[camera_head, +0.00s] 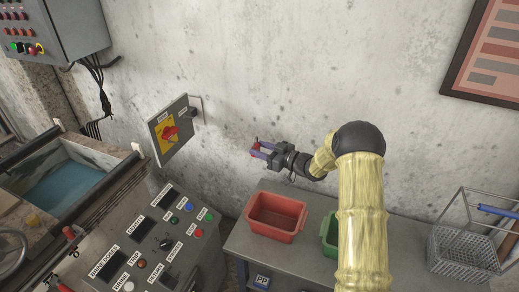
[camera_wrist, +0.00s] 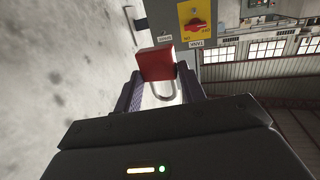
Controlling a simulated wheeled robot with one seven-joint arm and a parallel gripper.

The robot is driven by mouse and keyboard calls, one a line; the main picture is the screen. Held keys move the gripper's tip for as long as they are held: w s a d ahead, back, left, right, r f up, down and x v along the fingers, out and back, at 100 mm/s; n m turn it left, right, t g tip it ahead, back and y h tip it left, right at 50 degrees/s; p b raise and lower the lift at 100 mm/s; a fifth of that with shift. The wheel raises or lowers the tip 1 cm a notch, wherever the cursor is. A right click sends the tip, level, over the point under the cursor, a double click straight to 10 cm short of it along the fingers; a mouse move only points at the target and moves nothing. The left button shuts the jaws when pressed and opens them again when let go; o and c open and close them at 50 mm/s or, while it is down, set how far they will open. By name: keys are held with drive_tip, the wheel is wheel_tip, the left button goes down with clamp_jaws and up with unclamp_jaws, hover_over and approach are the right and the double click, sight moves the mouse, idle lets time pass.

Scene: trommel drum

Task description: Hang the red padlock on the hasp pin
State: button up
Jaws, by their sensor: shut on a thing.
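My gripper (camera_head: 263,150) is shut on the red padlock (camera_head: 257,142) in front of the wall, right of the grey switch box (camera_head: 181,136). In the wrist view the padlock (camera_wrist: 156,64) sits between the fingertips, its red body facing outward and its silver shackle (camera_wrist: 166,97) pointing back toward the palm. The box carries a yellow plate with a red rotary switch (camera_head: 170,131), also seen in the wrist view (camera_wrist: 197,25). A small dark spot (camera_head: 194,112) near the box's upper right may be the hasp pin; I cannot tell. The padlock is apart from the box.
A red bin (camera_head: 276,216) and a partly hidden green bin (camera_head: 328,232) stand on the grey bench (camera_head: 247,243) below. A wire basket (camera_head: 462,252) is at right. A sloped control console (camera_head: 150,245) lies lower left. The wall between box and gripper is clear.

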drive_tip(key=shift+w+d+p+v, duration=0.1)
drive_tip(key=shift+w+p+v, duration=0.1)
drive_tip(key=shift+v, duration=0.8)
drive_tip(key=shift+w+d+p+v, duration=0.1)
drive_tip(key=shift+d+p+v, duration=0.1)
drive_tip(key=shift+v, duration=0.75)
drive_tip(key=p, duration=0.1)
approach(259, 147)
drive_tip(key=shift+w+d+f, duration=0.1)
drive_tip(key=shift+d+f, duration=0.05)
drive_tip(key=shift+d, duration=0.75)
idle(0.6)
drive_tip(key=shift+a, duration=0.15)
idle(0.4)
drive_tip(key=s+d+f+m+t+h, duration=0.2)
drive_tip(key=s+f+m+t+h, duration=0.4)
drive_tip(key=s+h, duration=0.3)
drive_tip(key=s+f+m, duration=0.1)
drive_tip(key=s, duration=0.1)
drive_tip(key=shift+s, duration=0.3)
